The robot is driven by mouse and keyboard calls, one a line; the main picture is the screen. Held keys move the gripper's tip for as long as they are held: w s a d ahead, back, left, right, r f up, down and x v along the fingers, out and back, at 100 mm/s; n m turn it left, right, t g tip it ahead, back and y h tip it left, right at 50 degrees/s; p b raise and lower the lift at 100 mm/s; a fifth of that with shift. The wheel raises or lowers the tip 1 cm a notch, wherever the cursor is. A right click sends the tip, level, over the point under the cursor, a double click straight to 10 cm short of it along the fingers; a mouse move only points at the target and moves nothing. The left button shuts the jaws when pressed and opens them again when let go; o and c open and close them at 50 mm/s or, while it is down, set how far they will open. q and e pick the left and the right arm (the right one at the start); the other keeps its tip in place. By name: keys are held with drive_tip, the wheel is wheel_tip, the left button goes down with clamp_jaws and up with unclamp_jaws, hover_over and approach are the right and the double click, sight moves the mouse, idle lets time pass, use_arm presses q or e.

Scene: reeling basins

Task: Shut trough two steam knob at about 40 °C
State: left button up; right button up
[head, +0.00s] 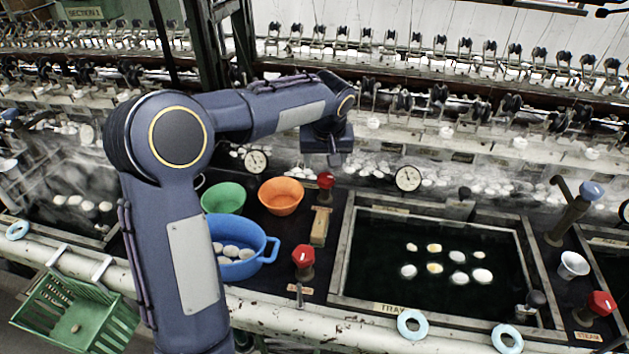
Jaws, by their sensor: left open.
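A dark water trough (373,286) with several pale cocoons afloat fills the middle right. A round dial (408,178) stands behind it; its reading is too small to tell. A red knob (303,257) stands on the dark deck left of this trough, with a small unreadable label below. A second red knob (326,185) stands farther back. Another red knob (598,304) at the far right has a label reading STEAM. I cannot tell which belongs to trough two. My left gripper (335,160) is open, empty, pointing down just behind the rear red knob. My right gripper is not in view.
A blue basin (264,258) with cocoons, a green bowl (224,198), an orange bowl (281,197) and a wooden block (320,226) crowd the deck left of the trough. A blue-topped tap (577,210) and white cup (572,265) stand right. Reeling machinery runs behind.

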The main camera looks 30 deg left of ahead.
sight(326, 177)
use_arm(q)
drive_tip(key=shift+t, duration=0.4)
drive_tip(key=x, duration=0.7)
drive_tip(key=shift+d+f, duration=0.2)
drive_tip(key=shift+d, duration=0.1)
drive_tip(key=shift+s, duration=0.1)
drive_tip(key=c, duration=1)
drive_tip(key=shift+o, duration=0.2)
